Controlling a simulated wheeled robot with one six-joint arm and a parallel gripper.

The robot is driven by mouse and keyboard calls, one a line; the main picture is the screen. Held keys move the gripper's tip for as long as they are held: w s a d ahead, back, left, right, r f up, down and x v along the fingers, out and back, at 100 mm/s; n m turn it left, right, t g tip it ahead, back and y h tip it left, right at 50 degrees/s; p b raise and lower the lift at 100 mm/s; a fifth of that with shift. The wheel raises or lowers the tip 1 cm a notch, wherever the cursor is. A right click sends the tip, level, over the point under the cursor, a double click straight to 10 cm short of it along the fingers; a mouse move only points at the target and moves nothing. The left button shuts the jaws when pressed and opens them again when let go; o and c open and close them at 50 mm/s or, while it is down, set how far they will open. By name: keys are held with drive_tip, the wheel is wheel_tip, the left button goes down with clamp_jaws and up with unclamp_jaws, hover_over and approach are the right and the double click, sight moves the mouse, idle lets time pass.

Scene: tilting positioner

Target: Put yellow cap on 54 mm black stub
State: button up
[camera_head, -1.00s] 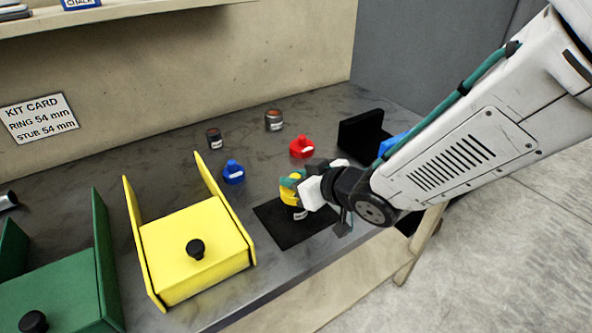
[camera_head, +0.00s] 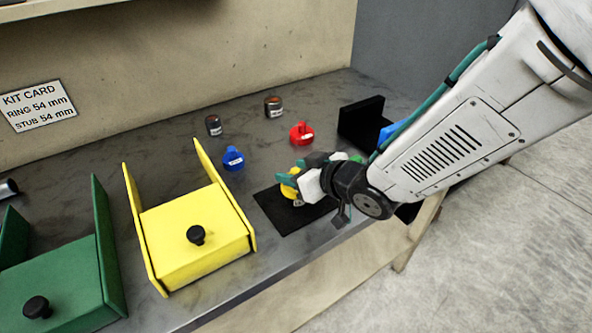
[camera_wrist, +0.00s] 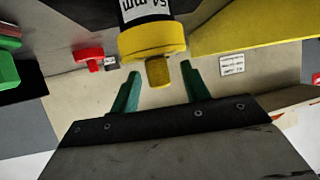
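The yellow cap (camera_head: 288,190) sits on the black stub, which stands on a black mat (camera_head: 275,213); my gripper partly hides them in the head view. In the wrist view the yellow cap (camera_wrist: 152,42) covers the end of the black stub (camera_wrist: 143,10), whose label reads 54 mm upside down. I see no clear gap between cap and stub. My gripper (camera_wrist: 160,88) is open, its teal fingers on either side of the cap's knob and apart from it. It also shows beside the cap in the head view (camera_head: 300,170).
A blue cap (camera_head: 233,159), a red cap (camera_head: 302,134) and two dark labelled cylinders (camera_head: 213,125) (camera_head: 273,107) stand behind. A yellow box (camera_head: 190,240) and a green box (camera_head: 60,280) are at left. A black upright holder (camera_head: 360,122) stands at right.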

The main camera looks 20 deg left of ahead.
drive_tip(key=v, duration=0.8)
drive_tip(key=d+f+h, duration=0.2)
drive_tip(key=f, duration=0.1)
drive_tip(key=w+d+f+h, duration=0.1)
drive_tip(key=d, duration=0.1)
drive_tip(key=shift+f+m+h, duration=0.25)
drive_tip(key=shift+m+h, duration=0.15)
drive_tip(key=d, duration=0.1)
drive_tip(key=d+h, duration=0.2)
drive_tip(key=shift+w+d+f+m, duration=0.1)
drive_tip(key=shift+d+f+m, duration=0.25)
drive_tip(key=shift+m, duration=0.05)
drive_tip(key=s+d+r+m+g+h, duration=0.2)
drive_tip(key=s+d+r+m+h, duration=0.1)
drive_tip(key=d, duration=0.6)
drive_tip(key=s+d+r+m+g+h, duration=0.2)
drive_tip(key=s+d+h, duration=0.1)
drive_tip(key=d, duration=0.6)
drive_tip(key=s+d+r+m, duration=0.5)
drive_tip(key=s+d+r, duration=0.3)
drive_tip(key=s, duration=0.3)
drive_tip(key=shift+d+r+m+g+y, duration=0.3)
drive_tip(key=shift+d+r+g, duration=0.1)
drive_tip(key=shift+r, duration=0.3)
